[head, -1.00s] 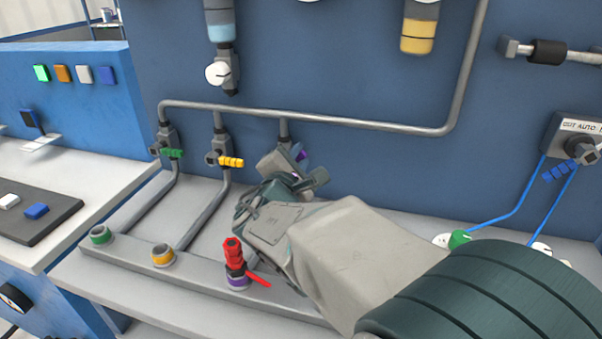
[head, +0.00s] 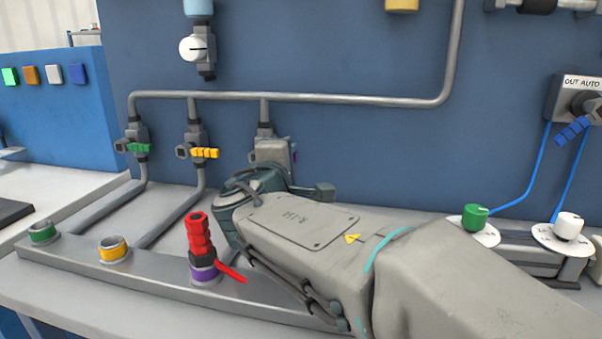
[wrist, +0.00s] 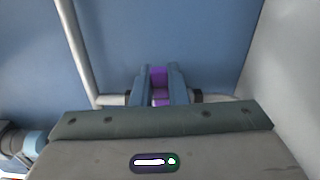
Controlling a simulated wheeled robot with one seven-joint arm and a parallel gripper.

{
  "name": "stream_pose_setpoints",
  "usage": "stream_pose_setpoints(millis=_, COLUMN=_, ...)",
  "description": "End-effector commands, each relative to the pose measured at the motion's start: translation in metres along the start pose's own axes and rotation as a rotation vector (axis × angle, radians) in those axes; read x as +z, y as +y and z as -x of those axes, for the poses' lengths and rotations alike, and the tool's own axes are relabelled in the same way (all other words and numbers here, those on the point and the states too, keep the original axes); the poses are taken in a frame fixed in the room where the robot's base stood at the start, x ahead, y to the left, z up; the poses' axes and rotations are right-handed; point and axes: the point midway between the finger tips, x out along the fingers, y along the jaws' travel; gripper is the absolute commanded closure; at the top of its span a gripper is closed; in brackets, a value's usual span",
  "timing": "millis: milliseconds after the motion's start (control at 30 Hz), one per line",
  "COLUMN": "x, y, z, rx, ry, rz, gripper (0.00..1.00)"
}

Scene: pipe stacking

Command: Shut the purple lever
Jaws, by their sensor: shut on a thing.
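The purple lever (wrist: 159,77) shows in the wrist view between the two fingers of my gripper (wrist: 158,88), which is shut on it. In the head view only a sliver of purple (head: 294,156) shows beside my gripper (head: 277,152). My gripper and wrist hide most of the lever and its valve, so I cannot tell the lever's full angle. The valve sits under the third drop of the grey pipe (head: 300,98) on the blue wall.
Left of it are a valve with a green lever (head: 138,148) and one with a yellow lever (head: 205,153). A red fitting (head: 199,236) stands on the purple-ringed port (head: 204,272) in front. Green (head: 475,217) and white (head: 569,225) knobs are at the right.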

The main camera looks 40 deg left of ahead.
Motion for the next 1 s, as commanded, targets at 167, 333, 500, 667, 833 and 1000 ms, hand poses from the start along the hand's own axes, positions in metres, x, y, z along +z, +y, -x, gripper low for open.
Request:
stream_pose_setpoints(millis=167, x=-0.0007, y=-0.0061, z=0.0, rx=0.001, ry=0.001, rz=-0.056, gripper=1.0)
stream_pose_setpoints(millis=333, x=-0.0006, y=-0.0062, z=-0.0001, rx=0.0, ry=0.001, rz=-0.084, gripper=1.0)
stream_pose_setpoints(millis=500, x=-0.0008, y=-0.0059, z=0.0, rx=-0.001, ry=0.001, rz=-0.094, gripper=1.0)
stream_pose_setpoints(millis=667, x=-0.0009, y=-0.0058, z=0.0, rx=-0.002, ry=0.001, rz=-0.095, gripper=1.0)
stream_pose_setpoints(millis=833, x=-0.0009, y=-0.0061, z=0.0, rx=-0.002, ry=0.001, rz=-0.095, gripper=0.84)
stream_pose_setpoints(millis=1000, x=-0.0008, y=-0.006, z=-0.0001, rx=-0.001, ry=0.001, rz=-0.094, gripper=0.65)
